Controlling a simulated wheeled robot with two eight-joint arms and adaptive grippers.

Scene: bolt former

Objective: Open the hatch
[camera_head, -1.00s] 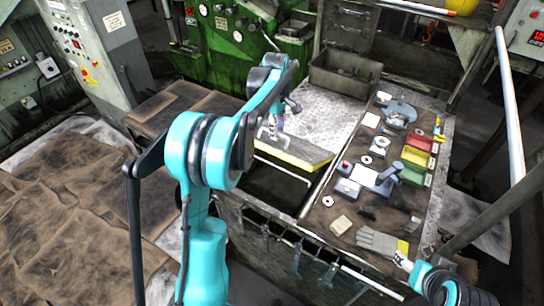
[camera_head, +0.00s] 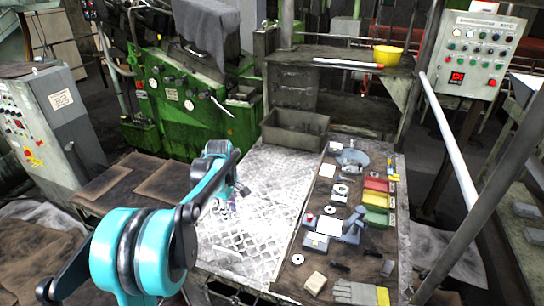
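The hatch area is a pale diamond-plate surface (camera_head: 250,240) left of the tool board. It looks flat, with no raised panel and no dark opening showing. A pale bar (camera_head: 228,251), possibly a handle, lies on its near part. My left arm reaches in from the lower left, and its wrist bends down over the plate. My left gripper (camera_head: 228,206) is small and partly hidden beside the arm, low over or near the plate. I cannot tell whether it is open, shut or touching anything. My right gripper is not in view.
The tool board (camera_head: 290,283) on the right carries boxes, red, yellow and green bins (camera_head: 376,200), and a glove (camera_head: 358,293). A grey metal bin (camera_head: 295,132) stands behind the plate. Green machinery (camera_head: 185,105) is at the back left, and a control panel (camera_head: 478,50) at the upper right.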

